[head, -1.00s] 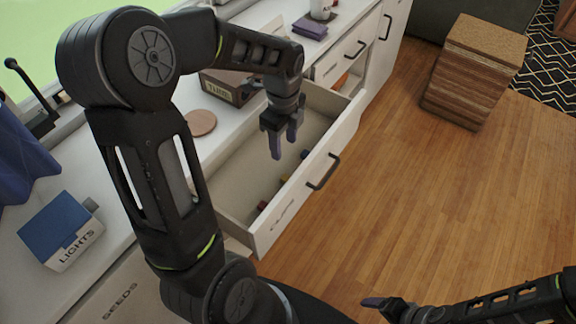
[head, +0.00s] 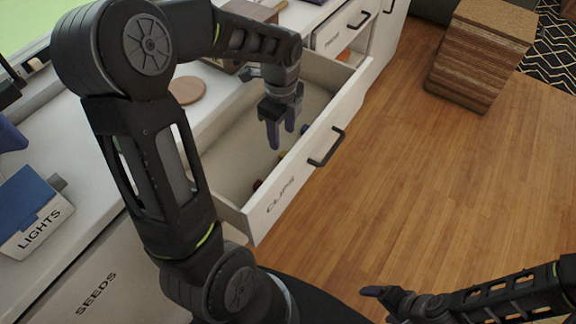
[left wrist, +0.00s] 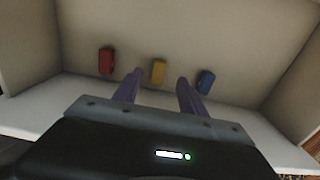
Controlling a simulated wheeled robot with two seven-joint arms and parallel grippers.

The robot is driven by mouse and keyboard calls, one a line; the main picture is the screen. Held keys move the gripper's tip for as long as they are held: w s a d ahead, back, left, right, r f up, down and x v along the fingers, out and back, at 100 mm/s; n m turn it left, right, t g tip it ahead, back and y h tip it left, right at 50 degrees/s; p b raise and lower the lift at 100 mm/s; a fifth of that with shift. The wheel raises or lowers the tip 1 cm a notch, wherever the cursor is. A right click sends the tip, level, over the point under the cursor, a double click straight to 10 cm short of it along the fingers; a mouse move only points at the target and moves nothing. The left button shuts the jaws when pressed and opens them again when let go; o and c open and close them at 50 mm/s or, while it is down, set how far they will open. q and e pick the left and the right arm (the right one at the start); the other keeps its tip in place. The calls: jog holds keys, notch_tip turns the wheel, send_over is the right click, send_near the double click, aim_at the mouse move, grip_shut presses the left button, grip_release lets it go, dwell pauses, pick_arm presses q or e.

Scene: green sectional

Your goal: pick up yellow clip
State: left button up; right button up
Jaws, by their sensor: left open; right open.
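The yellow clip (left wrist: 158,71) lies on the drawer floor in the left wrist view, between a red clip (left wrist: 106,61) and a blue clip (left wrist: 205,81). My left gripper (left wrist: 158,85) is open, its two purple fingers apart, with the yellow clip showing between and just past the tips. In the head view my left gripper (head: 282,136) points down over the open drawer marked CLIPS (head: 290,190), and the yellow clip is hard to make out there. My right gripper (head: 385,300) is open and empty at the lower right, over the floor.
The drawer's front panel and side walls stand around my left gripper. A brown layered block (head: 480,60) stands on the wooden floor, which is otherwise clear.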

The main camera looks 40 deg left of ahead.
aim_at(283, 154)
dwell(0.3)
pick_arm(q)
jog(key=shift+f, duration=1.3)
notch_tip(283, 154, down, 5)
jog(key=shift+f, duration=0.1)
jog(key=shift+c, duration=0.2)
grip_shut()
